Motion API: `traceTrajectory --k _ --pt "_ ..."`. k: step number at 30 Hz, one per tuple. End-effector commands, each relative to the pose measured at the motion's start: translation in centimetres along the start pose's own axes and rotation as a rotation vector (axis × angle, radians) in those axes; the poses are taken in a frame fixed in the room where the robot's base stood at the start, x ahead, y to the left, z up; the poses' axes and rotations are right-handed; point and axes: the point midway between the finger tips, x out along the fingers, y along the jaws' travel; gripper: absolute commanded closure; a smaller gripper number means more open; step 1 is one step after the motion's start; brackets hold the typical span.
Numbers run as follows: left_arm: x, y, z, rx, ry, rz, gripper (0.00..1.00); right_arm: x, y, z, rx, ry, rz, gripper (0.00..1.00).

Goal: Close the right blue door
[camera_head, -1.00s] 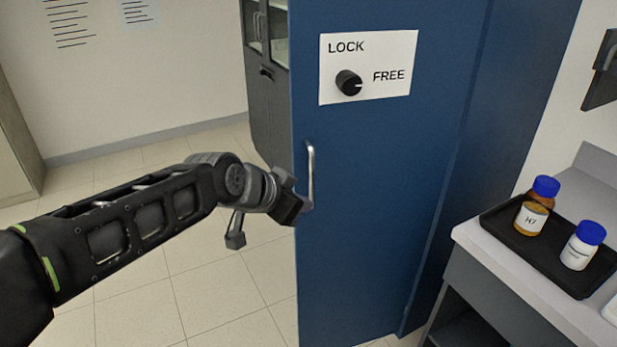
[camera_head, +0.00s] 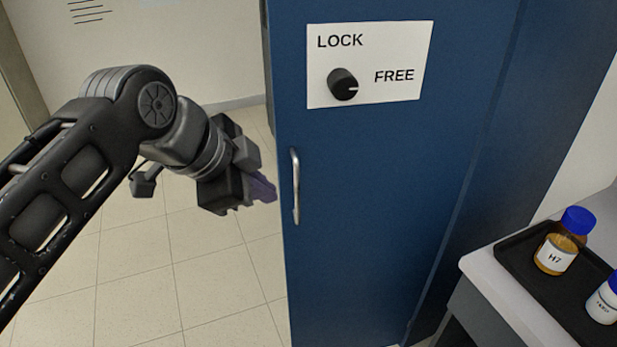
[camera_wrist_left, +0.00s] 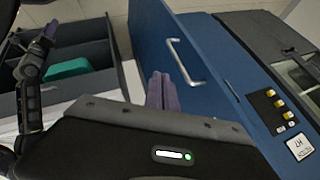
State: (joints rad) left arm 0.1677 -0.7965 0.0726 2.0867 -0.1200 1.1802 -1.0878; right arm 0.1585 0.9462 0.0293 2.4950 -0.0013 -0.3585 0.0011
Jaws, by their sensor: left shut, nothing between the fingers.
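The blue door (camera_head: 370,200) fills the middle of the head view, with floor visible past its left edge. It carries an upright silver handle (camera_head: 295,186) near that edge and a white LOCK/FREE plate (camera_head: 400,95) with a black knob (camera_head: 342,84) whose mark points toward FREE. The door (camera_wrist_left: 150,35) and handle (camera_wrist_left: 183,62) also show in the left wrist view. My left gripper (camera_head: 272,190) is shut and empty, just left of the door's edge in the head view; contact cannot be told. What looks like my right gripper (camera_wrist_left: 42,42) shows at the wrist view's left.
A counter at the right holds a black tray (camera_head: 520,262) with an amber H7 bottle (camera_head: 557,250) and a white blue-capped bottle (camera_head: 604,300). In the wrist view, a divided drawer (camera_wrist_left: 95,50) with a green item (camera_wrist_left: 68,68) lies left. Open floor (camera_head: 215,270) lies left of the door.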

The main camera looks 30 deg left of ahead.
Motion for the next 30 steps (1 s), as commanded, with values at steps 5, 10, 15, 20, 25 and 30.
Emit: traceTrajectory --k 5,10,15,20,25,30 --pt "0.0 0.0 0.0 0.001 0.000 0.001 1.00 0.0 0.0 0.1 0.000 -0.001 0.000 0.64" --pt "0.1 0.0 0.0 0.000 0.000 0.001 1.00 0.0 0.0 0.1 0.000 -0.001 0.000 0.64" --pt "1.0 0.0 0.0 0.000 -0.001 0.002 1.00 0.0 0.0 0.0 0.000 -0.001 0.000 0.64" --pt "2.9 0.1 0.0 -0.001 -0.001 0.004 1.00 -0.1 -0.1 0.0 0.000 -0.001 0.000 0.64" --pt "6.2 0.1 0.0 -0.001 -0.003 0.006 1.00 -0.3 -0.1 0.0 0.000 -0.001 0.000 0.64" --pt "9.7 0.1 0.0 -0.001 -0.003 0.006 1.00 -0.4 -0.2 0.0 0.000 -0.001 0.000 0.64"
